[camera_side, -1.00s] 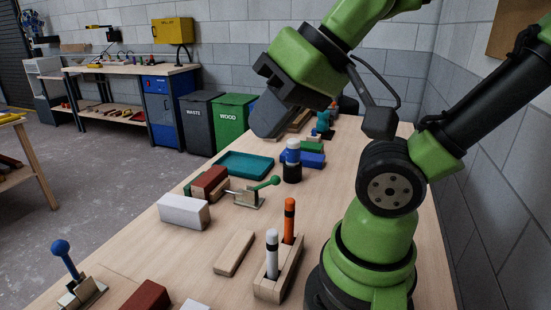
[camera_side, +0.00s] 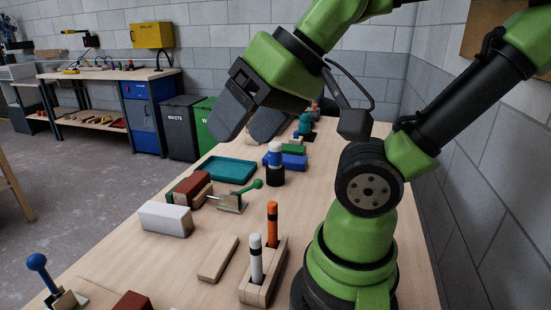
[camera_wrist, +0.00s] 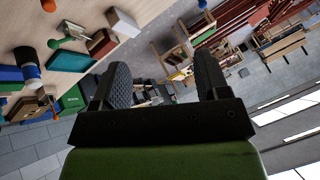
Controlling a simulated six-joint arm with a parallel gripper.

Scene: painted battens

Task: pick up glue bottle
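The likeliest glue bottle is a small upright bottle (camera_side: 275,162) with a white-and-blue upper part and a black base, standing on the bench behind the green-knobbed clamp. I cannot confirm that it is glue. My gripper (camera_side: 250,122) is in the air above the far part of the bench, higher than the bottle and to its left in the side view. In the wrist view my gripper (camera_wrist: 164,85) has its two dark fingers wide apart with nothing between them.
A teal tray (camera_side: 224,170), a toggle clamp (camera_side: 232,202) with a green knob, and a blue block (camera_side: 290,161) stand near the bottle. A white block (camera_side: 166,219), a wood strip (camera_side: 218,258) and a marker holder (camera_side: 262,285) are nearer. Bare bench lies between them.

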